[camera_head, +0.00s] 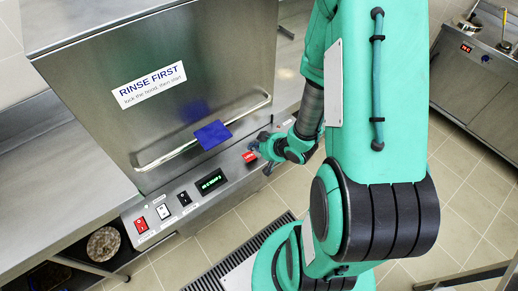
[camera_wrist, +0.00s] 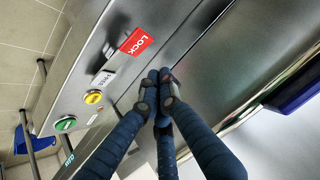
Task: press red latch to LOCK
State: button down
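The red LOCK piece (camera_wrist: 137,41) shows in the wrist view on the steel front, up and left of my fingertips. I cannot tell whether it is the latch itself or a plate by it. In the head view, a red piece (camera_head: 250,156) sits at the right end of the control panel, just beside my gripper (camera_head: 265,147). In the wrist view my gripper (camera_wrist: 160,82) has its dark fingers drawn together with nothing visible between them. The tips are close to the steel panel, apart from the red piece in the picture; contact cannot be told.
The steel hood (camera_head: 200,60) carries a RINSE FIRST label, a bar handle (camera_head: 160,160) and a blue pad (camera_head: 212,135). The panel has a red switch (camera_head: 141,224), a dark switch and a green display (camera_head: 211,181). A yellow button (camera_wrist: 93,97) and green button (camera_wrist: 65,124) sit below left.

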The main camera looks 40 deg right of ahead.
aim_at(244, 158)
jog(key=f, duration=0.1)
jog(key=w+f, duration=0.1)
jog(key=f+b, duration=0.1)
jog(key=shift+w+a+f, duration=0.3)
jog(key=shift+w+f, duration=0.05)
jog(key=shift+w, duration=0.05)
jog(key=shift+a+f+b, duration=0.15)
jog(key=shift+f+b, duration=0.25)
jog(key=shift+f, duration=0.6)
jog(key=shift+a+f, duration=0.85)
jog(key=shift+f, duration=0.25)
jog(key=shift+r, duration=0.2)
